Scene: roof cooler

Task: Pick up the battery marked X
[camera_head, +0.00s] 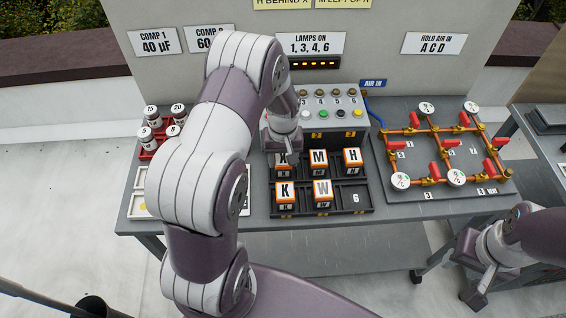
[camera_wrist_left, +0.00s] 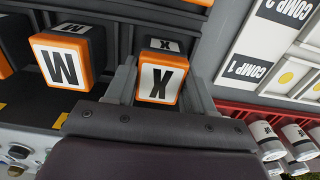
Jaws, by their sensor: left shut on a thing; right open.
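The battery marked X (camera_wrist_left: 158,82) is a black block with an orange-edged white top, in the left end slot of the black battery tray's back row. My left gripper (camera_head: 282,148) is shut on it, with a finger on each side in the left wrist view (camera_wrist_left: 163,88). In the head view my gripper hides much of the X battery (camera_head: 283,159). The black tray (camera_head: 340,207) also holds batteries marked M (camera_head: 319,160), H (camera_head: 352,158), K (camera_head: 285,192) and W (camera_head: 322,190). My right gripper (camera_head: 474,289) is open and empty at the lower right, away from the table.
A button panel (camera_head: 330,119) stands just behind the tray. A red rack (camera_head: 148,154) of white cylinders is to the left. A pipe board with red-handled valves (camera_head: 437,145) is to the right. Slot 6 (camera_head: 355,198) is empty.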

